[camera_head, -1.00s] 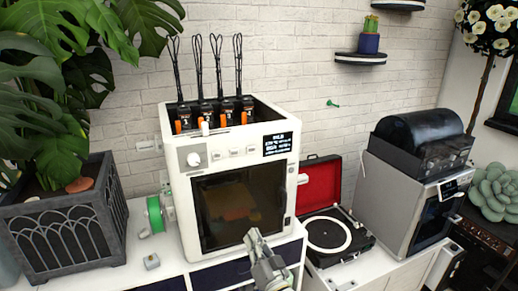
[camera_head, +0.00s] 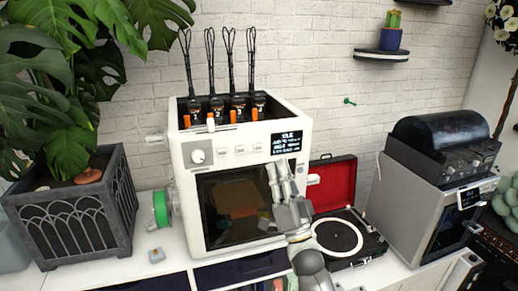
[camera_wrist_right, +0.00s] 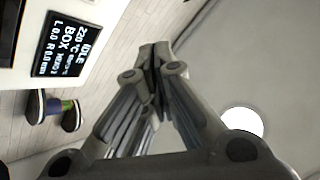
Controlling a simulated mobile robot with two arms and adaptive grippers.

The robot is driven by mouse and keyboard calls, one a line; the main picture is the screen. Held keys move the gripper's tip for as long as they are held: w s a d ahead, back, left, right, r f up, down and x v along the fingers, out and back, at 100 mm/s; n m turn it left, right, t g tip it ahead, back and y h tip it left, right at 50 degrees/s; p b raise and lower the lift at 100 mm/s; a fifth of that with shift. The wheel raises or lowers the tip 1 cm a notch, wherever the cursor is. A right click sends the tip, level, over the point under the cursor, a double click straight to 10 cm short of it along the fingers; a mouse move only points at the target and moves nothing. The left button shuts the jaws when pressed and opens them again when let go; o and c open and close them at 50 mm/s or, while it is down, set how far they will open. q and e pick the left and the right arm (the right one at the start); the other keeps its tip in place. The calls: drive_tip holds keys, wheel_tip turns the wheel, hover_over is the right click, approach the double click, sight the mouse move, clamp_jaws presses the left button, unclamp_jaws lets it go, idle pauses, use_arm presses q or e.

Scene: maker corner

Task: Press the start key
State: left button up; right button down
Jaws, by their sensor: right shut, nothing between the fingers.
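A white 3D printer (camera_head: 183,215) stands on the white cabinet. Its front panel carries a round knob (camera_head: 197,156), several small pale keys (camera_head: 240,149) in a row and a dark display (camera_head: 286,142) reading IDLE. Key labels are too small to read, so I cannot tell which one is the start key. The display also shows in the right wrist view (camera_wrist_right: 67,48). My right gripper (camera_head: 279,165) is shut and empty, fingertips pointing up just below the display, right of the keys. Its closed fingertips also show in the right wrist view (camera_wrist_right: 155,55). I cannot tell whether they touch the panel. My left gripper is not in view.
A planter (camera_head: 75,215) stands left of the printer, with a green spool (camera_head: 160,208) between them. An open red record player (camera_head: 335,185) and a grey machine with a small screen (camera_head: 440,190) are on the right.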

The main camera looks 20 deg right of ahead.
sight(258, 148)
drive_tip(key=shift+w, duration=0.1)
drive_tip(key=shift+w+a+b, duration=0.15)
drive_tip(key=shift+w+b, duration=2.8)
drive_tip(key=shift+w, duration=1.4)
drive_tip(key=shift+w+f+b, duration=0.1)
drive_tip(key=shift+w+b, duration=0.1)
drive_tip(key=shift+b, duration=0.1)
drive_tip(key=shift+w, duration=0.2)
